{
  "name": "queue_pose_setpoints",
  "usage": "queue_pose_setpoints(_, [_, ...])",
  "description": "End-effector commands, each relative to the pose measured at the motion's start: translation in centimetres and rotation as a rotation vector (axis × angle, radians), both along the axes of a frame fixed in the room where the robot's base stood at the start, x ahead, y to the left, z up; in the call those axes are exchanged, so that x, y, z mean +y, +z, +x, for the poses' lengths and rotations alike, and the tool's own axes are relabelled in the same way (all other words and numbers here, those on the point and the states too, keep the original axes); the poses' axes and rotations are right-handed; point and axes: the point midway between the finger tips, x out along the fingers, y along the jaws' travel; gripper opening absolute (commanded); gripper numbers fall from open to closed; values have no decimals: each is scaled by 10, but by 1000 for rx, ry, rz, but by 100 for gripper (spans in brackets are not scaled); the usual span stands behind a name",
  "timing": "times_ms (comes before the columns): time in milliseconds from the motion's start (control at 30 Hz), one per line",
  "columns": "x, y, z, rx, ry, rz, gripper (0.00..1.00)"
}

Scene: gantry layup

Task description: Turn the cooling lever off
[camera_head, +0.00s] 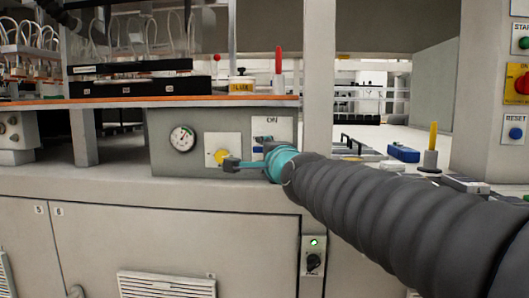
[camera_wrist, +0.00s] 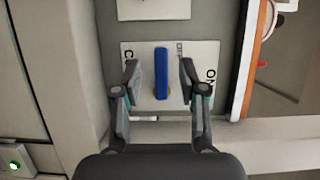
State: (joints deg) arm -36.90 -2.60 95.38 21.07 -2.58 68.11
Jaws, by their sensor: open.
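The cooling lever is a blue handle (camera_wrist: 161,75) on a white plate (camera_wrist: 205,55) in the wrist view. It lies along the picture's vertical. The plate reads ON at the right; the label at the left is partly hidden by a finger. My gripper (camera_wrist: 159,68) is open, with one finger on each side of the lever and a gap on both sides. In the head view my gripper (camera_head: 252,164) is in front of the grey panel and hides most of the lever. The top of the plate (camera_head: 284,127) with ON shows above it.
The grey panel (camera_head: 160,158) also carries a gauge (camera_head: 183,139) and a yellow knob (camera_head: 221,157) close to my gripper. An orange-edged shelf (camera_head: 110,102) overhangs the panel. A post (camera_head: 319,70) stands right of it. A switch box (camera_head: 313,256) sits below.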

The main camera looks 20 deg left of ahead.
Motion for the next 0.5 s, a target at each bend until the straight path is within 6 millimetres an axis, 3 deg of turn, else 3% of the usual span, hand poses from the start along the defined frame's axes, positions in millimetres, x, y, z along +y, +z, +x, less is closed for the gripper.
queue_pose_setpoints(300, [-34, 2, -48, -2, 1, 3, 42])
queue_pose_setpoints(500, [-48, 1, -67, 0, 2, 2, 42])
